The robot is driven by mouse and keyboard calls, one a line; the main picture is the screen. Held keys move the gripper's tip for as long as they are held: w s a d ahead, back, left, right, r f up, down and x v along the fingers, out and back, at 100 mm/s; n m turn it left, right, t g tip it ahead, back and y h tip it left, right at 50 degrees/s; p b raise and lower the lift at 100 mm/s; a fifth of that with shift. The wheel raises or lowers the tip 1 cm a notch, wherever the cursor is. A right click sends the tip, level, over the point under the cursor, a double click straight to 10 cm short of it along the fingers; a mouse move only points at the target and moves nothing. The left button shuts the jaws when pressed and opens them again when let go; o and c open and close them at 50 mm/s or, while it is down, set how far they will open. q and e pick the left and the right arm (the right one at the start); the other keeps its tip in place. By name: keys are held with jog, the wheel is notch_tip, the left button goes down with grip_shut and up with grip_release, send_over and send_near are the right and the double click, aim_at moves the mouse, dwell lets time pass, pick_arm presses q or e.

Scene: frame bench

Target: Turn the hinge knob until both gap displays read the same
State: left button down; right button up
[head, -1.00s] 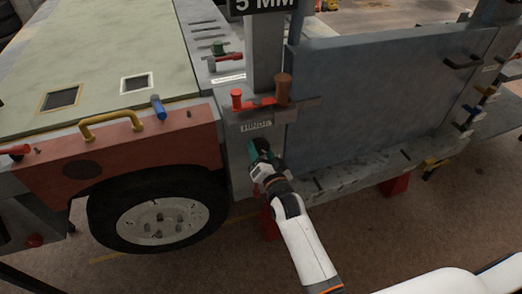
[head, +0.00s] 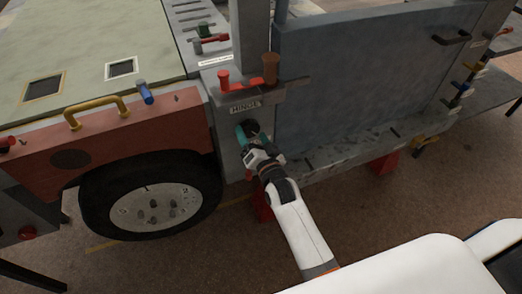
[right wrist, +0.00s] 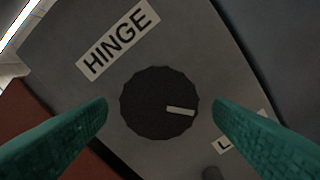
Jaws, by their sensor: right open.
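The hinge knob (right wrist: 158,103) is a black, ridged round knob with a pale pointer mark, below a white label reading HINGE (right wrist: 118,40) in the right wrist view. In that view the pointer mark aims to the right and slightly down. My right gripper (right wrist: 160,110) is open, its two green fingers on either side of the knob with a visible gap on each side. In the head view my right gripper (head: 246,133) is at the grey post under the HINGE label and partly covers the knob (head: 252,126). No gap display readout shows now. My left gripper is out of view.
A red handle (head: 223,80) and a brown handle (head: 270,68) stand just above the label. A large blue-grey panel (head: 360,90) is to the right. A red fender (head: 110,140) with a yellow grab handle (head: 97,110) and wheel (head: 155,208) is to the left.

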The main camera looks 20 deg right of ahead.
jog(key=s, duration=1)
jog(key=shift+s+d+b, duration=0.15)
jog(key=shift+s+b, duration=0.15)
jog(key=s+a+f+n+g+y, duration=0.1)
jog(key=s+f+n+g, duration=0.4)
jog(key=f, duration=1.1)
jog(key=s+a+f+g, duration=0.1)
jog(key=s+f+g, duration=0.45)
jog(key=f, duration=0.95)
jog(key=s+d+f+n+g, duration=0.1)
jog(key=s+d+f+g, duration=0.1)
jog(key=s+f, duration=0.3)
jog(key=s+d+f+n+g+h+p, duration=0.1)
jog(key=s+f, duration=0.4)
jog(key=s, duration=0.8)
jog(key=s+d+f+n+g, duration=0.2)
jog(key=s+d+f, duration=0.3)
jog(key=s, duration=0.5)
jog(key=shift+f+n+g+h, duration=0.3)
jog(key=shift+f+n+g, duration=0.15)
jog(key=shift+g, duration=0.3)
